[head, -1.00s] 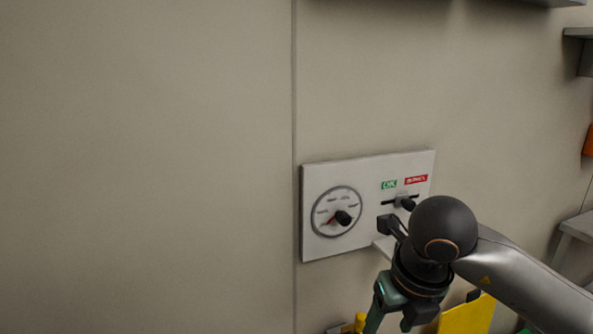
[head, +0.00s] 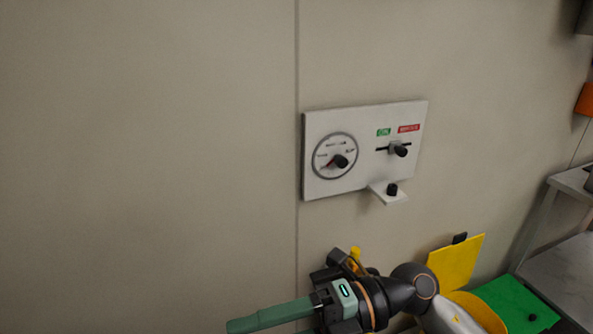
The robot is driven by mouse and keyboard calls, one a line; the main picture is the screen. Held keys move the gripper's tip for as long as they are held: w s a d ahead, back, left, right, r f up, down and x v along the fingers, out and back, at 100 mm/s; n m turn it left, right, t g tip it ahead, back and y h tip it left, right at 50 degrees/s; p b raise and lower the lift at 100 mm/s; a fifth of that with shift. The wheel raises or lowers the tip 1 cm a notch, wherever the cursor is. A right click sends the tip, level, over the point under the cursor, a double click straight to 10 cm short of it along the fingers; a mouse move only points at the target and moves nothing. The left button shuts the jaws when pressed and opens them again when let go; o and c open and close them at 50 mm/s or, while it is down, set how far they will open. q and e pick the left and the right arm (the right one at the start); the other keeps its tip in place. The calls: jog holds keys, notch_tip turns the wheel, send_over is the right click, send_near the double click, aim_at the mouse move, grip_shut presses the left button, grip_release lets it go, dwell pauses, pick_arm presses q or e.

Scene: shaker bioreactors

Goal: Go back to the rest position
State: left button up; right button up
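My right gripper (head: 240,325) is low in the head view, below the wall panel. Its green fingers point left, apart from the panel. No held object is visible. The white panel (head: 350,187) on the wall carries a round dial with a black knob (head: 340,161) and a slider with a black knob (head: 401,151). Green and red labels sit above the slider. My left gripper is not in view.
A small white ledge (head: 390,198) with a black knob juts out below the panel. A yellow board (head: 455,262), a green surface (head: 515,300) and a grey metal table (head: 560,270) are at lower right. An orange item (head: 585,99) is at the right edge. The left wall is bare.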

jog(key=w+d+r+m+t+y, duration=0.1)
jog(key=w+d+m+t+y, duration=0.1)
jog(key=w+m+t+y, duration=0.3)
jog(key=w+d+r+m+t+y, duration=0.1)
jog(key=w+d+m+t, duration=0.1)
jog(key=m+t, duration=0.55)
jog(key=w+d+f+m+t+h+p, duration=0.1)
jog(key=w+d+f+m+t+h, duration=0.25)
jog(key=f+m+t+h, duration=0.35)
jog(key=w+d+f+m+t+h+p, duration=0.1)
jog(key=w+d+f+m+t+h, duration=0.15)
jog(key=d+f+m+h, duration=0.45)
jog(key=s+d+f+m+g+h, duration=0.3)
jog(key=s+f, duration=0.5)
jog(key=f, duration=0.3)
jog(key=s+d+f+m+g+h, duration=0.3)
jog(key=s+f+m, duration=0.4)
jog(key=f, duration=0.5)
jog(key=shift+s+d+g+p, duration=0.35)
jog(key=shift+s+d+g, duration=0.1)
jog(key=shift+s+g, duration=0.5)
